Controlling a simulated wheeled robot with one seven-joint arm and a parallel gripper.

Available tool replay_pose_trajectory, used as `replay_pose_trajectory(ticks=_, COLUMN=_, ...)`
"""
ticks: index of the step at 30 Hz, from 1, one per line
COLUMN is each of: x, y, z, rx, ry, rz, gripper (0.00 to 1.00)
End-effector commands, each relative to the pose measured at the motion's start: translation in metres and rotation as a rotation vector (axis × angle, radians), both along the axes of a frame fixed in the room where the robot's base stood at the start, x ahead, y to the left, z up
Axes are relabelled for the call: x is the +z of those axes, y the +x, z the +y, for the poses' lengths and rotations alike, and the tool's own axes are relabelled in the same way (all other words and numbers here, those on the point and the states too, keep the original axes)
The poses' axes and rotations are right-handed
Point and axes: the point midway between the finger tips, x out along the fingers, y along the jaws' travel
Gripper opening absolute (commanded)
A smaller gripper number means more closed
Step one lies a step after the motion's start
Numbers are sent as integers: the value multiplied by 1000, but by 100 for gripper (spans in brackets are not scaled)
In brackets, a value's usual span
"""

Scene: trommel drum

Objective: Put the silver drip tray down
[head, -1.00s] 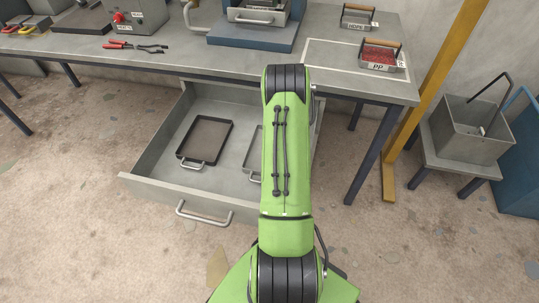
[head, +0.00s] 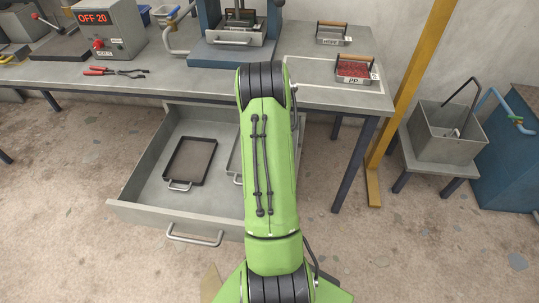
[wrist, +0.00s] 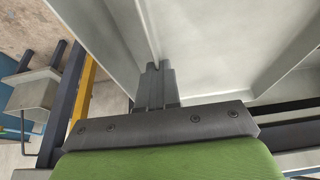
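The silver drip tray (head: 236,158) lies mostly behind my arm in the head view, and only its left edge and a bit of its handle show in the open drawer. In the wrist view a pale, low-walled surface, seemingly this tray (wrist: 215,45), fills the middle. My gripper (wrist: 155,72) has its dark fingers close together, with a thin upright wall running between them. It appears shut on the tray's rim; the contact is partly hidden. In the head view my arm covers the gripper. A dark tray (head: 190,161) with a front handle lies left in the drawer.
The drawer (head: 140,190) is pulled out below the bench (head: 180,85), its walls close around the trays. A blue press (head: 236,57) and a PP pellet tray (head: 352,70) stand on the bench. A yellow post (head: 390,110) and a grey bin (head: 448,133) stand right.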

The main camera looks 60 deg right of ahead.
Motion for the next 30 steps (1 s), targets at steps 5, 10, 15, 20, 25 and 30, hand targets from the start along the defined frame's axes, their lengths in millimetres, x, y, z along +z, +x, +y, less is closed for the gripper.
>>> replay_pose_trajectory(ticks=5, x=8, y=0, z=0, rx=0, ry=1, rz=0, gripper=0)
replay_pose_trajectory(ticks=10, x=8, y=0, z=0, rx=0, ry=1, rz=0, gripper=0)
replay_pose_trajectory(ticks=15, x=18, y=0, z=0, rx=0, ry=-1, rz=-2, gripper=0)
replay_pose_trajectory(ticks=20, x=53, y=1, z=0, rx=0, ry=-3, rz=-2, gripper=0)
replay_pose_trajectory(ticks=25, x=82, y=1, z=0, rx=0, ry=-2, rz=-2, gripper=0)
replay_pose_trajectory(ticks=30, x=77, y=26, z=21, rx=79, ry=1, rz=-2, gripper=0)
